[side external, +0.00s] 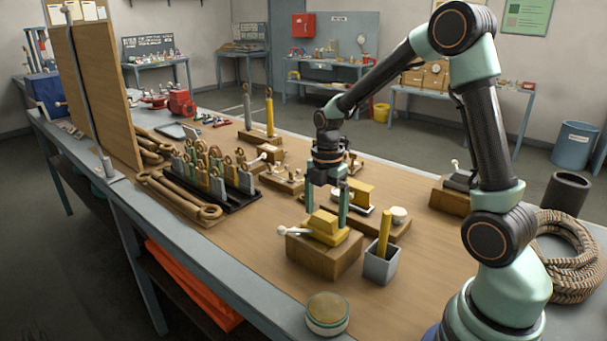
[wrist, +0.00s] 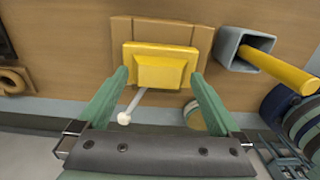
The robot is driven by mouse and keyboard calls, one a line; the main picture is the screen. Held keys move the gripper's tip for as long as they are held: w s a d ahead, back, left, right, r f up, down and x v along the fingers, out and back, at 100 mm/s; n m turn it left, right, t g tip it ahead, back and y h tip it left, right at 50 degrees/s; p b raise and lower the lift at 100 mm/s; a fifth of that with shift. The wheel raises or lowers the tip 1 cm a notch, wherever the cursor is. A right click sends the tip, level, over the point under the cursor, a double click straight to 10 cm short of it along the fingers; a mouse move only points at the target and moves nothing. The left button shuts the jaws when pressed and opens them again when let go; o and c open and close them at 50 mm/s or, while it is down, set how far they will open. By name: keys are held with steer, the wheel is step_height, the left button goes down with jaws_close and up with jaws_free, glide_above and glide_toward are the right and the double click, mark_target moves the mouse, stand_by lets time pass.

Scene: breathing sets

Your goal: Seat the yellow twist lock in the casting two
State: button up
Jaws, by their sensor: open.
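A yellow twist lock (side external: 325,226), a stepped block with a wider base, sits on a brown wooden block (side external: 322,258) near the table's front. A lever with a white knob (side external: 283,230) sticks out to its left. My gripper (side external: 326,213) is open, its green fingers pointing down at either side of the lock's upper part. In the wrist view, the lock (wrist: 160,68) shows between and just beyond the fingertips (wrist: 159,74); contact cannot be told. A second yellow piece (side external: 360,193) stands on a board behind. No label shows which block is casting two.
A grey square cup (side external: 381,267) holding a yellow rod (side external: 384,232) stands close right of the block. A round tin (side external: 327,313) is in front. A black rack of several tagged pieces (side external: 240,197) and large wrenches (side external: 178,198) lie left. A coiled rope (side external: 570,258) is right.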

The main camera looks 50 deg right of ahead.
step_height(320, 180, up, 11)
stand_by(0.3)
steer(key=shift+r, duration=0.1)
steer(key=s+a+r+m+t, duration=0.3)
steer(key=s+a+m, duration=0.6)
steer(key=m, duration=0.9)
steer(key=a+t, duration=0.1)
steer(key=t, duration=0.1)
steer(key=shift+s+t, duration=0.25)
steer(key=shift+t, duration=0.05)
